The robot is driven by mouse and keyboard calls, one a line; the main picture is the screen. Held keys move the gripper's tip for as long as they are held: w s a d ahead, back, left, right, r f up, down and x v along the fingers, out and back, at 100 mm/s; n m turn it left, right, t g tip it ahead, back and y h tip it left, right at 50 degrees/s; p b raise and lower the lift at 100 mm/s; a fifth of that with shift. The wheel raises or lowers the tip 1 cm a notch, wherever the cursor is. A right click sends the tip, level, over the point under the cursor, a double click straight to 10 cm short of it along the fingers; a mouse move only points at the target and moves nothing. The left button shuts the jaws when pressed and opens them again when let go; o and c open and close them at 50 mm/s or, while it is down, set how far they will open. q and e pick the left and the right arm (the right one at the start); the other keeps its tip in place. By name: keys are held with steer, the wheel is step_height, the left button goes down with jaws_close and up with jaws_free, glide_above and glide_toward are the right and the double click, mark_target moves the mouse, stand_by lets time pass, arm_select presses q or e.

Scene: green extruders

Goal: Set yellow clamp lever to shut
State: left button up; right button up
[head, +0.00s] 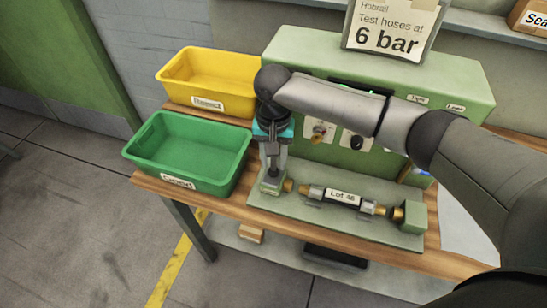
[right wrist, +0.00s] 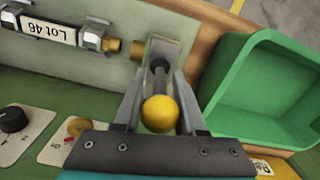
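The yellow round knob (right wrist: 160,113) of the clamp lever sits between the fingers of my right gripper (right wrist: 162,85) in the right wrist view. The fingers seem to press on the knob from both sides. The dark lever shaft (right wrist: 159,70) runs from the knob down to the pale clamp block. In the head view my right gripper (head: 273,160) points down over the left end of the green fixture (head: 330,224), and it hides the knob. My left gripper is not in view.
A green bin (head: 186,146) stands close left of the clamp, with a yellow bin (head: 210,75) behind it. The green test housing (head: 458,80) with knobs and a "6 bar" sign (head: 390,28) stands behind the fixture. The wooden bench edge (head: 225,203) runs along the front.

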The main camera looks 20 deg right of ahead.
jaws_close()
stand_by(0.9)
